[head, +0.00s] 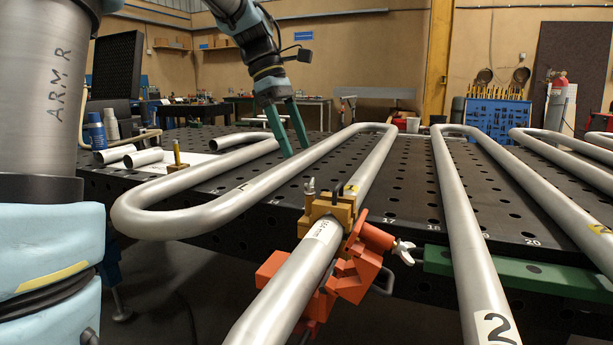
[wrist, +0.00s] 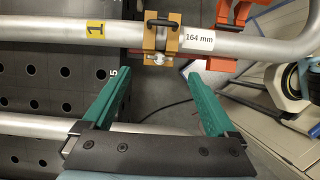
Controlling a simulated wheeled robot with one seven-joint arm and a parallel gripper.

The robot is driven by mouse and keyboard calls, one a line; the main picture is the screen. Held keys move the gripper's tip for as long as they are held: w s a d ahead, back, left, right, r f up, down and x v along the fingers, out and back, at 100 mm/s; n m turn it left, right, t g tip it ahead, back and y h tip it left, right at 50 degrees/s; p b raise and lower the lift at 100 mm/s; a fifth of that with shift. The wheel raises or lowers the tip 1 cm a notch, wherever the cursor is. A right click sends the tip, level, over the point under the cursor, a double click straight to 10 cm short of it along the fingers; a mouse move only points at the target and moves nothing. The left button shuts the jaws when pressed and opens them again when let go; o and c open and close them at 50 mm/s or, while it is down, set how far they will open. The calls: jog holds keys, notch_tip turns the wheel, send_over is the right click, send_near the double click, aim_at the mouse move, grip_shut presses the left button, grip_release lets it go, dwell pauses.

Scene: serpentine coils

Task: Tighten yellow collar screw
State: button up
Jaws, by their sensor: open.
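The yellow collar (head: 347,212) is clamped around a silver coil tube (head: 290,285) in the middle of the head view. A small silver screw (head: 310,188) stands up at its left side, and a dark handle sits behind it. In the wrist view the collar (wrist: 173,38) is at the top, with the silver screw (wrist: 158,60) on its lower side. My gripper (wrist: 158,78) has two green fingers spread wide, one either side of the screw, with nothing between them. In the head view my gripper (head: 295,152) points down over the table, beyond the collar. I cannot tell the screw's tightness.
An orange clamp (head: 350,282) with a silver wing screw (head: 403,250) sits beside and below the collar. More coil tubes (head: 465,200) lie across the black perforated table (head: 400,205). A brass fitting (head: 177,160) stands at left. A white "164 mm" label (wrist: 200,44) is right of the collar.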

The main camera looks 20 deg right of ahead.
aim_at(310, 185)
jog(key=x, duration=0.7)
jog(key=shift+a, duration=0.1)
jog(key=shift+c, duration=0.4)
jog(key=c, duration=1.3)
